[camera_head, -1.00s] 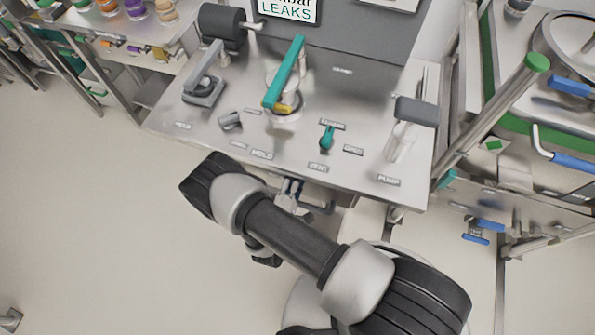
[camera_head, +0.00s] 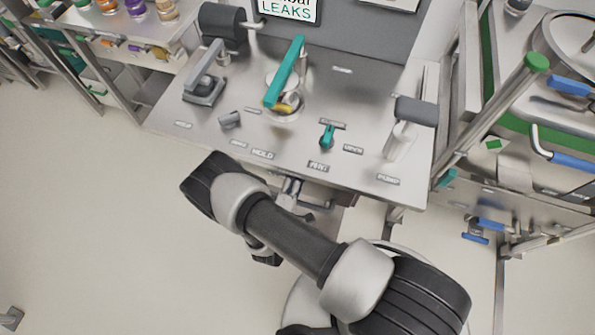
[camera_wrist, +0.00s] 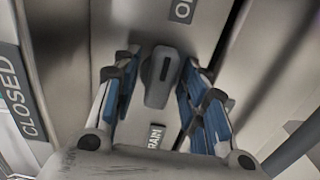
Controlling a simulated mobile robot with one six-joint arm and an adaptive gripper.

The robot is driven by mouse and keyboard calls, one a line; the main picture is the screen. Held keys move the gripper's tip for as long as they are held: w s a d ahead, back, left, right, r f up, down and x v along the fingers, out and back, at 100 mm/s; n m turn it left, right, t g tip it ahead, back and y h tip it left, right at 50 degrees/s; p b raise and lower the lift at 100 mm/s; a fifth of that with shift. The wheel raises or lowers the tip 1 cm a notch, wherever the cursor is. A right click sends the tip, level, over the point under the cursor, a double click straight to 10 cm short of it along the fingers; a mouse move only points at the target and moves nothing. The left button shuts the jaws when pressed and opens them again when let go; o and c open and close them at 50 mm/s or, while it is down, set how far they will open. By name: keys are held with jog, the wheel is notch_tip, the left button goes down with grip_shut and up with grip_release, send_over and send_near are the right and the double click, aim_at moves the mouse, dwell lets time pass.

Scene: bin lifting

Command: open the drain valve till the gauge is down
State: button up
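The drain valve's dark grey handle (camera_wrist: 161,78) stands between my fingers in the wrist view, its long side pointing nearly up the picture. A DRAIN label (camera_wrist: 154,137) lies just below it, a CLOSED label (camera_wrist: 20,90) is at the left, and a cut-off label starting with O is at the top. My gripper (camera_wrist: 158,92) is open, with a blue-padded finger on each side of the handle and gaps showing. In the head view my gripper (camera_head: 291,188) is just under the bench's front edge, and the valve is hidden there. I cannot make out a gauge reading.
The steel bench (camera_head: 210,150) carries a teal lever (camera_head: 286,72), a small teal valve (camera_head: 327,137) and a pump cylinder (camera_head: 400,140). A green-capped post (camera_head: 537,62) and blue-handled equipment stand at the right.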

jog(key=v, duration=1.2)
dwell(0.6)
